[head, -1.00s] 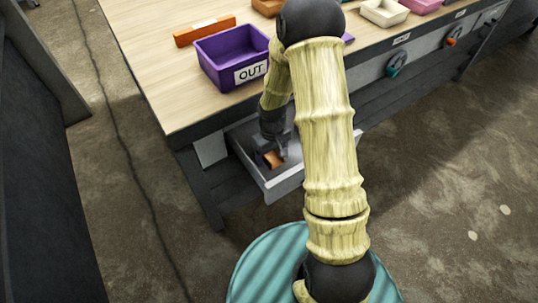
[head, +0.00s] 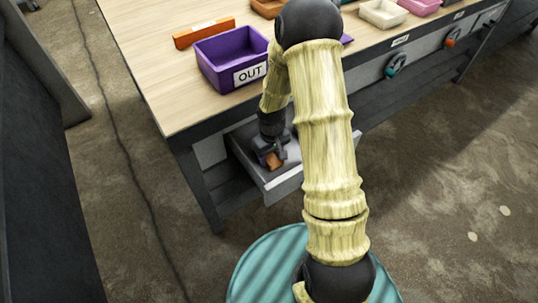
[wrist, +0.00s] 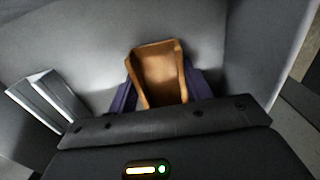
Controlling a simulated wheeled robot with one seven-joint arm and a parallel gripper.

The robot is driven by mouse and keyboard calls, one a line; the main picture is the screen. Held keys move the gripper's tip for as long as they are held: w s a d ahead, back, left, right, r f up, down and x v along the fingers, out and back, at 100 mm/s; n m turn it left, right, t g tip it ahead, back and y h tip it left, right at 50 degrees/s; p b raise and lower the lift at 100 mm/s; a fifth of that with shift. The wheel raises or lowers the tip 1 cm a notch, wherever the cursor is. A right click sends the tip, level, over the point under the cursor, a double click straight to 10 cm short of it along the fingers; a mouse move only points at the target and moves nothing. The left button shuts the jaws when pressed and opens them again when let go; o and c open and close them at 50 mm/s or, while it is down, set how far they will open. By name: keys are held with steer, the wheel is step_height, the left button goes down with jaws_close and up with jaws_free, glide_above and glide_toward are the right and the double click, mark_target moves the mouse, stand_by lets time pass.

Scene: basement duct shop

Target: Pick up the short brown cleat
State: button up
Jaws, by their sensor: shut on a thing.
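The short brown cleat (head: 273,161), a small orange-brown channel piece, is in the open grey drawer (head: 284,186) under the bench. My gripper (head: 271,155) reaches down into the drawer and is shut on the cleat. In the wrist view the cleat (wrist: 160,75) stands between my two dark purple fingers, one on each side. Its lower end is hidden behind the gripper body. I cannot tell whether it still touches the drawer floor.
A silver channel piece (wrist: 48,100) lies left of the gripper in the wrist view. On the bench top (head: 150,75) stand a purple bin marked OUT (head: 222,75), a long orange piece (head: 204,32) and pale trays (head: 384,14). The drawer walls surround the gripper closely.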

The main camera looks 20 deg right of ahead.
step_height(320, 180, up, 10)
steer(key=p, duration=0.2)
stand_by(0.3)
stand_by(0.4)
step_height(320, 180, up, 22)
steer(key=m+p, duration=0.3)
steer(key=p, duration=3.3)
glide_above(271, 160)
steer(key=w, duration=0.1)
steer(key=shift+w+a+r+m+p, duration=0.25)
steer(key=shift+r+p, duration=0.35)
steer(key=shift+p, duration=0.55)
